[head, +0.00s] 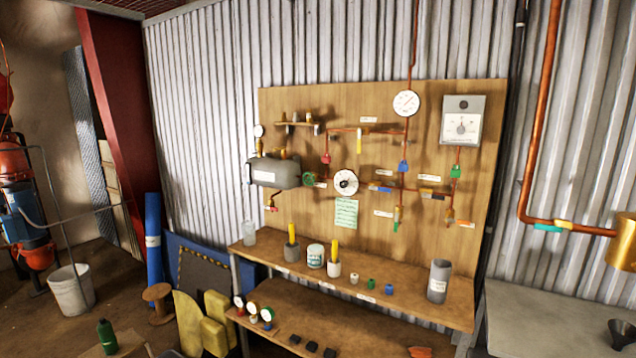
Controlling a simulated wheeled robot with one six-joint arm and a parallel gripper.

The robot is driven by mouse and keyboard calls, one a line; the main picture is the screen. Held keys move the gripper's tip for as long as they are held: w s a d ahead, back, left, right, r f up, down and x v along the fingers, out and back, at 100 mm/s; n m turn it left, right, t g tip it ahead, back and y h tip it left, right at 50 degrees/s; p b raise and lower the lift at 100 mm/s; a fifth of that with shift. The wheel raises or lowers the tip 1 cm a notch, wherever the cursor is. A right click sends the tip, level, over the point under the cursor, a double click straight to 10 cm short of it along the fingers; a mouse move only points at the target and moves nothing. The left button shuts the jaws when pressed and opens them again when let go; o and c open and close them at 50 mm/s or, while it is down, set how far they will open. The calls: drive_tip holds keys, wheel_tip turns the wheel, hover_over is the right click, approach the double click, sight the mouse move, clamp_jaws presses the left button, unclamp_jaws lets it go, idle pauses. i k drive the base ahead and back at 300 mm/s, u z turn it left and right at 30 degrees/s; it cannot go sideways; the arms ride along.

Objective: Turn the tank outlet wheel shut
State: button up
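A grey horizontal tank (272,173) is mounted at the left of a wooden board (300,110). A small green wheel (309,180) sits on the copper pipe just right of the tank, at its outlet end. It is too small to tell whether it is open or shut. A small red-handled fitting (271,208) hangs below the tank. A round white dial (345,183) is just right of the green wheel. My gripper is not in view.
The board carries copper pipes, coloured valve handles and a white gauge (405,103). A wooden shelf (400,292) with cups and small fittings juts out below it. A grey bench (550,318) stands at right. A bucket (70,290) and spool (158,296) stand at left.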

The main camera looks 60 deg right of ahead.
sight(310, 178)
drive_tip(key=z, duration=1.1)
drive_tip(key=i, duration=2.3)
drive_tip(key=z, duration=0.55)
